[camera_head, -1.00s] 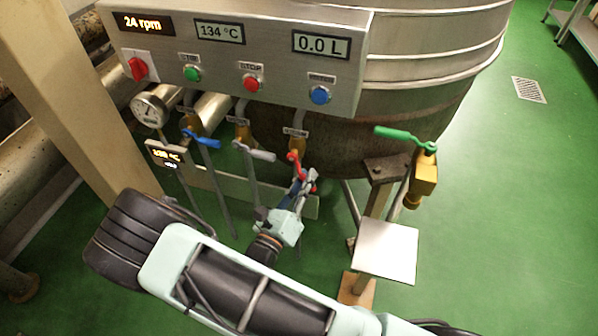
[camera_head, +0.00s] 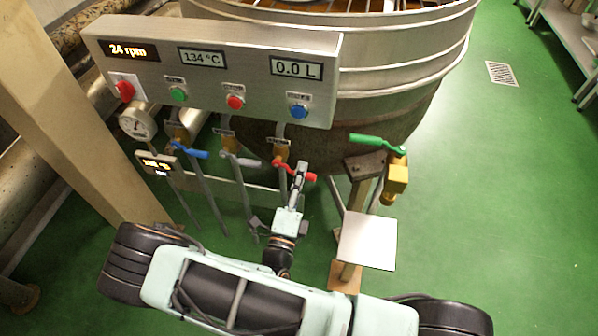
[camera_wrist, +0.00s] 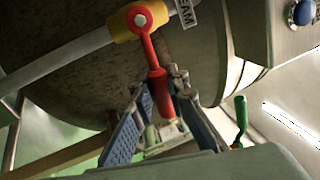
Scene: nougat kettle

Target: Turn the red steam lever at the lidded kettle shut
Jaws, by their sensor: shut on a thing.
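The red steam lever (camera_head: 307,176) sits on a brass valve (camera_head: 281,152) on the right-hand pipe under the control panel. It points to the right and slightly down, across the pipe. In the wrist view the red lever (camera_wrist: 156,78) runs from its yellow valve body (camera_wrist: 122,26) down between my fingers. My gripper (camera_head: 299,168) is shut on the lever's outer part; in the wrist view the fingers of my gripper (camera_wrist: 166,100) lie on both sides of it. The lever's tip is partly hidden by the fingers. The large metal kettle (camera_head: 400,85) stands behind.
A blue lever (camera_head: 190,151) and a grey lever (camera_head: 242,160) are on pipes to the left. A green lever (camera_head: 375,140) on a brass outlet is close on the right, above a white plate (camera_head: 367,241). The panel (camera_head: 210,82) overhangs the valves. Green floor is open at right.

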